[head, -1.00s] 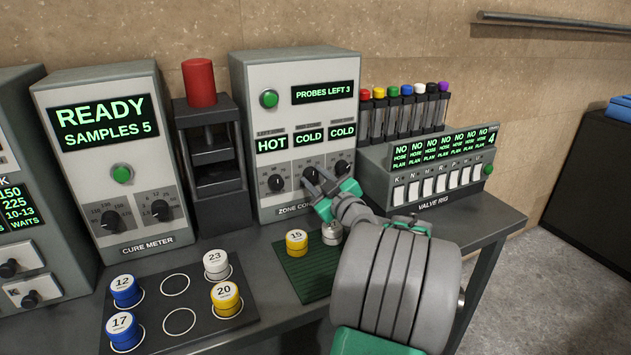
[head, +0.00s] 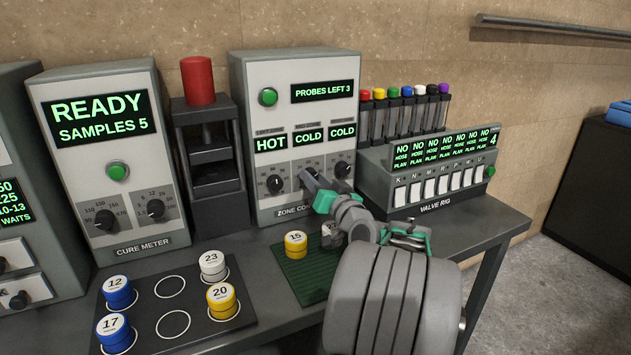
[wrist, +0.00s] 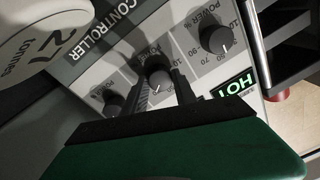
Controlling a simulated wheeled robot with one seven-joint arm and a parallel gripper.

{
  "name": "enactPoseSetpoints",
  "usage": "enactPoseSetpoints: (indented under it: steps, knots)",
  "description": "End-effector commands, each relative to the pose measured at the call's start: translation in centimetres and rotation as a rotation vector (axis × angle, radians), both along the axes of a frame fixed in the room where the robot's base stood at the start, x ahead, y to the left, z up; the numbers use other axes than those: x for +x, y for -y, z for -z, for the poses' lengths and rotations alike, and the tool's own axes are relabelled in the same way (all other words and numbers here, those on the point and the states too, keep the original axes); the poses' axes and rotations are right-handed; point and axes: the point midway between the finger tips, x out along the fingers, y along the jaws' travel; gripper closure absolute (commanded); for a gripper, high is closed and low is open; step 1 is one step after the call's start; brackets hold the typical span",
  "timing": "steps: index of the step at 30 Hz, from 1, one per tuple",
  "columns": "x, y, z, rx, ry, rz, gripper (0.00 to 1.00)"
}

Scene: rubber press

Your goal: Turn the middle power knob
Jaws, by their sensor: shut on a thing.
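The zone controller (head: 247,110) has three dark power knobs under displays reading HOT, COLD and COLD. My gripper (head: 309,178) reaches its front and is shut on the middle power knob (wrist: 157,79). In the wrist view my two dark fingers (wrist: 162,88) stand on either side of this knob. In the head view the gripper hides most of it. The left power knob (head: 275,184) and the right power knob (head: 342,169) are free. They also show in the wrist view, the left knob (wrist: 219,56) at right and the right knob (wrist: 113,104) at left.
A yellow puck 15 (head: 296,244) and a pale puck marked 27 (wrist: 35,30) stand below the controller, close to my gripper. The valve rig (head: 430,185) is close on the right. The press (head: 207,150) and cure meter (head: 110,165) stand left.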

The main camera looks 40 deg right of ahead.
Motion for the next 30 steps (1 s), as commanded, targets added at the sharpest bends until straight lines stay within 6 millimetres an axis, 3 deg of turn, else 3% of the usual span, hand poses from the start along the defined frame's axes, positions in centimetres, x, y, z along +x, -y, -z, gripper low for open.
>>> enactPoseSetpoints:
  steps: [15, 30]
  knots:
    - [-0.03, 0.10, -0.22, 0.424, 0.126, 0.003, 1.00]
    - [-0.03, 0.12, -0.14, 0.582, 0.175, 0.002, 1.00]
